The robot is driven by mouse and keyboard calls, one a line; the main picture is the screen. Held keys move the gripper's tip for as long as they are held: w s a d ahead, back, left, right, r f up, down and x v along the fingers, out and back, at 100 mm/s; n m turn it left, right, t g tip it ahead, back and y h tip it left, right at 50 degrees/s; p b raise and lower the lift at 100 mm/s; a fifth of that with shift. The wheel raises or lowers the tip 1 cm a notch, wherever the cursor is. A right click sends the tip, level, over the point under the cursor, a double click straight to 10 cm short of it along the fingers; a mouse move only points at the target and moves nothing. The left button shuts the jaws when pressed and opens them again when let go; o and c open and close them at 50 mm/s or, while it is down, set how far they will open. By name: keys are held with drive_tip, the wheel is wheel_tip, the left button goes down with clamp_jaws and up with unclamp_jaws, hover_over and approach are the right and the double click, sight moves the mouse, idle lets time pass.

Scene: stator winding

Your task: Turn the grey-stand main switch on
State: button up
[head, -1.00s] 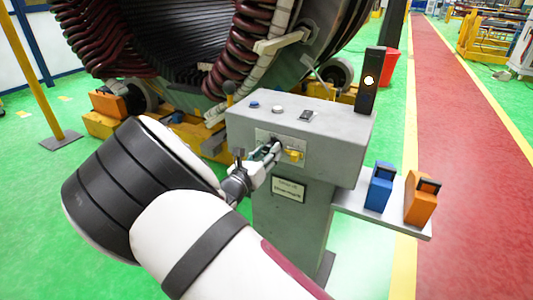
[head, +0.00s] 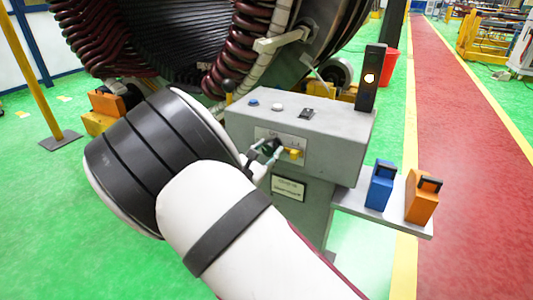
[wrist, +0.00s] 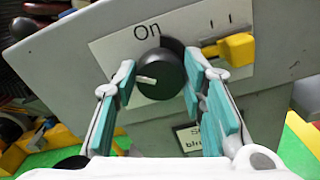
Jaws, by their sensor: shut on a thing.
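The main switch is a round black knob with a white pointer mark, on a light plate of the grey stand (head: 330,135). In the wrist view the knob (wrist: 160,78) sits below the word "On", and its pointer faces left in the picture. My gripper (wrist: 160,82) is shut on the knob, with a teal-padded finger on either side. In the head view my gripper (head: 264,150) is at the stand's front face, largely hidden behind my arm. There the knob (head: 270,150) is partly covered by the fingers.
A yellow handle (wrist: 236,47) sits just right of the knob. The stand's top carries small buttons and a black post with a lit lamp (head: 369,78). A side shelf holds a blue block (head: 380,188) and an orange block (head: 422,203). The wound stator (head: 165,50) stands behind.

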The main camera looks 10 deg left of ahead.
drive_tip(key=m+b, duration=0.1)
drive_tip(key=m, duration=0.1)
drive_tip(key=m+b, duration=0.1)
drive_tip(key=shift+f+m, duration=0.2)
drive_tip(key=shift+m, duration=0.2)
drive_tip(key=m+b, duration=0.2)
drive_tip(key=shift+d+f+m+b, duration=0.1)
drive_tip(key=shift+m+b, duration=0.3)
drive_tip(key=m+b, duration=0.3)
drive_tip(key=b, duration=0.1)
drive_tip(key=shift+s+m+b, duration=0.1)
drive_tip(key=shift+m+b, duration=0.8)
drive_tip(key=shift+b, duration=0.35)
drive_tip(key=o, duration=1.2)
drive_tip(key=shift+c, duration=0.2)
drive_tip(key=v, duration=1.2)
